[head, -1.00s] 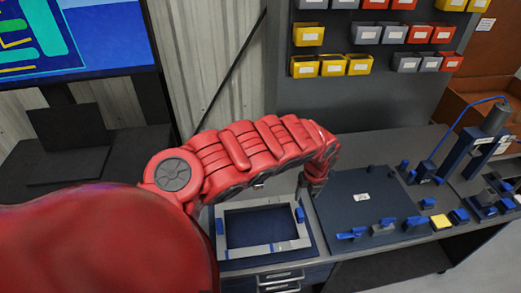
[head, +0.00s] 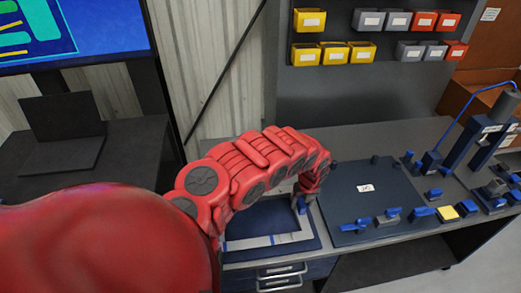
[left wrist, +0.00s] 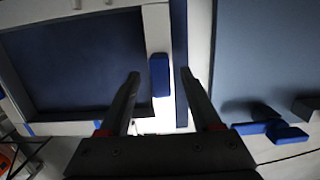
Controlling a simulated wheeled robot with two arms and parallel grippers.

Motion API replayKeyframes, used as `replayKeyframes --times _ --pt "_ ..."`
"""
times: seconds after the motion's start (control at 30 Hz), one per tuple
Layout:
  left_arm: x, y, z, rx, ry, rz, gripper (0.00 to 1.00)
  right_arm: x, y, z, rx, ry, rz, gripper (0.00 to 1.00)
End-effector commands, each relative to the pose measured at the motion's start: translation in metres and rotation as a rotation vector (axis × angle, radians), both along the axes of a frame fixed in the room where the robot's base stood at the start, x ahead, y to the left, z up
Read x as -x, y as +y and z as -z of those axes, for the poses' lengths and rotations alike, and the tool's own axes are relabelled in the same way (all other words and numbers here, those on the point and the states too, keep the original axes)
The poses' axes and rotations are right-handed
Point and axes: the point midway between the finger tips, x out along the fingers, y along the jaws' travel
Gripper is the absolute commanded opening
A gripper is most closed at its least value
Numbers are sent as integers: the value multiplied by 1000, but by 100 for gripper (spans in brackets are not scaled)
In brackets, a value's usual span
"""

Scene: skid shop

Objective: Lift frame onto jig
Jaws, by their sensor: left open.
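The light grey rectangular frame (head: 264,241) lies flat on a dark blue mat (head: 316,243). My left arm hides its far part. A blue block (left wrist: 160,75) sits on the frame's right side in the left wrist view. My left gripper (head: 304,197) is over that right side. In the left wrist view the left gripper (left wrist: 160,72) is open, its fingers on either side of the blue block with nothing clamped; contact is unclear. The jig, a dark flat plate (head: 362,205) with blue clamps (head: 391,214), lies to the right. My right gripper is not in view.
A yellow block (head: 447,213) and small blue fixtures stand right of the plate. A blue press (head: 477,140) stands farther back. Bins (head: 363,52) hang on the back panel. Drawers (head: 281,275) are below the mat. The plate's middle is clear except for a white label.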

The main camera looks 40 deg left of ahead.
Motion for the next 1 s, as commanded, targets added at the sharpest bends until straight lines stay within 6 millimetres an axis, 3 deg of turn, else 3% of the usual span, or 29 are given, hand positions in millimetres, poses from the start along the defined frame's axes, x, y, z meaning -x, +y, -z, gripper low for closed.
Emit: replayKeyframes --times 0.2,0.43,0.8,1.0 --pt "-3 2 15 0 -3 0 65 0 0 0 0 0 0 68" --pt "-3 2 16 -2 -4 1 65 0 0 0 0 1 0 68" --pt "-3 2 16 -2 -4 0 0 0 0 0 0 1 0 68" --pt "-3 2 16 -2 -3 0 0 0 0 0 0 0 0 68"
